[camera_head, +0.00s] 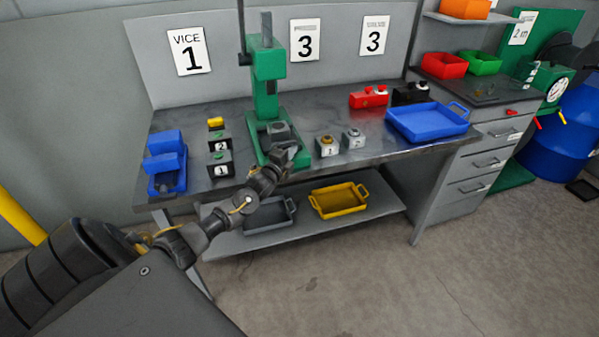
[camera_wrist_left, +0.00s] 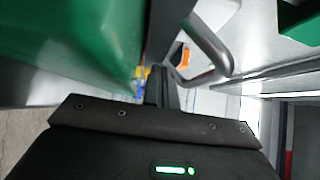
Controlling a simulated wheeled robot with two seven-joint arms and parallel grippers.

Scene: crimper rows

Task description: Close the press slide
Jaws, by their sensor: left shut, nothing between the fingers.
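The green press (camera_head: 267,85) stands upright on the bench, its column rising in front of the back panel. Its dark grey slide (camera_head: 279,131) sits low at the front of the press, partly hidden by my left gripper. My left gripper (camera_head: 295,154) is at the front of the press base, shut and empty. In the left wrist view, the shut fingers (camera_wrist_left: 163,86) are beside a bent grey metal handle (camera_wrist_left: 217,52). I cannot tell whether they touch it. The green press body (camera_wrist_left: 70,45) fills the upper left there. My right gripper is not in view.
Two grey button boxes (camera_head: 340,143) stand right of the press, and numbered black boxes (camera_head: 220,158) stand left. Blue bins (camera_head: 166,150) are at the bench's left end, a blue tray (camera_head: 428,122) at its right. A yellow tray (camera_head: 339,200) lies on the lower shelf.

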